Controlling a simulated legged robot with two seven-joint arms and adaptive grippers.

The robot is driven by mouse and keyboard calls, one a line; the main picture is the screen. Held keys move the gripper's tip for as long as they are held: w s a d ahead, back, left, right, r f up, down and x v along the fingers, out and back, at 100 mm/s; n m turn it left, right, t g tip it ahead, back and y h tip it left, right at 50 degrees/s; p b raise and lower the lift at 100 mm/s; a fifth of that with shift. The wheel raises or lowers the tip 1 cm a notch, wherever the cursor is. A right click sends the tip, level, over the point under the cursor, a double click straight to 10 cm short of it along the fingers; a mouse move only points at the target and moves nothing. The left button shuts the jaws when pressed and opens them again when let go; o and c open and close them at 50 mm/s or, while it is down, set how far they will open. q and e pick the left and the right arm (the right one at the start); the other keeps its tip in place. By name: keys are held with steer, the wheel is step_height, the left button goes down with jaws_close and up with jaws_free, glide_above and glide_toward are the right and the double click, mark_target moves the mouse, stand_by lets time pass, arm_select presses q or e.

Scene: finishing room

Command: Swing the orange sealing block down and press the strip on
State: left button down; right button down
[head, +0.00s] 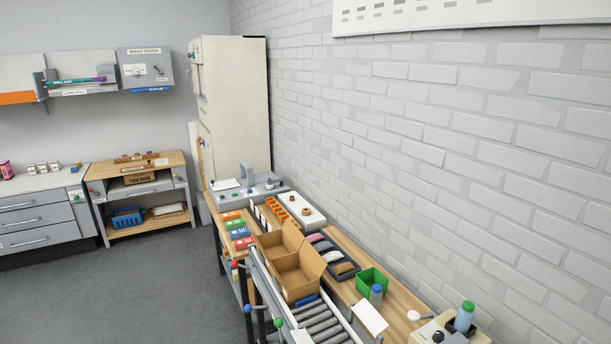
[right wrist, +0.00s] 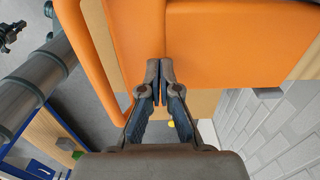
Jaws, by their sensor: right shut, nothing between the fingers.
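The orange sealing block (right wrist: 240,40) fills the top of the right wrist view as a large smooth orange body. An orange bar (right wrist: 85,45) runs down its left side. My right gripper (right wrist: 160,68) is shut, with its fingertips together and nothing between them. The tips overlap the block's lower part in the picture; I cannot tell whether they touch it. I cannot make out the strip. Neither gripper shows in the head view, and I cannot pick out the sealing block there.
A green bin (head: 371,281) and bottles crowd the bench along the brick wall (head: 450,130). The grey floor (head: 150,290) at left is clear.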

steer(key=shift+r+p, duration=1.55)
steer(key=shift+r, duration=1.3)
steer(key=shift+f, duration=0.1)
